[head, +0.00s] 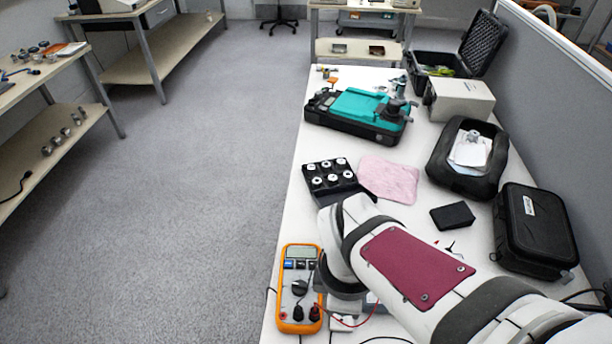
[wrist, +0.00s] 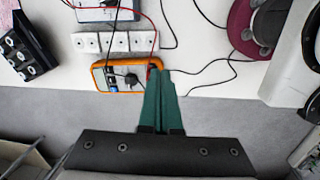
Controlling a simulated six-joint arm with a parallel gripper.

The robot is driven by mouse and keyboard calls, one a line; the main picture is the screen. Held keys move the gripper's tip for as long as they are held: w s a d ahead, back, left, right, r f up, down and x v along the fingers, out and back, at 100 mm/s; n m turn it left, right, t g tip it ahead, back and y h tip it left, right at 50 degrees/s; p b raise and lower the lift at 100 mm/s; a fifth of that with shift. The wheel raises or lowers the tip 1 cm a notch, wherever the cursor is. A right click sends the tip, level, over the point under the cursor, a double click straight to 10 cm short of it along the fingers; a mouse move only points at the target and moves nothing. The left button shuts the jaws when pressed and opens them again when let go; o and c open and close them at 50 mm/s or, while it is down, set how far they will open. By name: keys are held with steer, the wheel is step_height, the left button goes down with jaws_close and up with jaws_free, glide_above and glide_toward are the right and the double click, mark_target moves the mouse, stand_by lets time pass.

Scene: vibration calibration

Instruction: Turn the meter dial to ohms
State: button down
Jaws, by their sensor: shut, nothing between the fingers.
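The orange meter (head: 284,305) lies face up near the left front edge of the white table in the head view. Its grey display (head: 300,253) is at the far end, with a dark dial (head: 300,287) in the middle and plugged leads at the near end. The meter also shows in the wrist view (wrist: 100,87), near the table edge. My gripper (wrist: 162,72) is shut and empty, its green fingers overlapping the right part of the meter. I cannot tell whether they touch it. My arm hides the fingers in the head view. The dial's setting is too small to read.
A row of white blocks (wrist: 115,42) stands beside the meter. Red and black leads cross the table around it. Farther back are a black block with several knobs (head: 330,177), a pink cloth (head: 389,179) and a teal-topped device (head: 350,106). Black cases line the right side.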

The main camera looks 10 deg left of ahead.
steer(key=w+a+f+n, duration=0.2)
steer(key=w+a+n, duration=0.15)
steer(key=n, duration=0.45)
steer(key=n+t, duration=0.2)
steer(key=n, duration=0.8)
glide_toward(293, 285)
steer(key=x, duration=0.2)
steer(key=s+x, duration=0.1)
steer(key=x, duration=0.4)
steer(key=shift+s+d+f, duration=0.2)
steer(key=shift+f, duration=0.35)
steer(key=shift+w+m, duration=0.35)
steer(key=shift+m, duration=0.35)
steer(key=shift+w+a+m, duration=0.1)
steer(key=shift+w+m, duration=0.05)
steer(key=shift+m, duration=0.15)
steer(key=shift+w+a+m+g+h, duration=0.15)
steer(key=shift+m+h, duration=0.1)
steer(key=shift+m, duration=0.7)
steer(key=shift+w+a+m+g+h, duration=0.1)
steer(key=shift+m+g+h, duration=0.1)
steer(key=shift+m, duration=0.8)
steer(key=shift+w+m+g+h, duration=0.15)
steer(key=shift+m+h, duration=0.1)
steer(key=shift+m, duration=0.7)
steer(key=shift+d, duration=0.1)
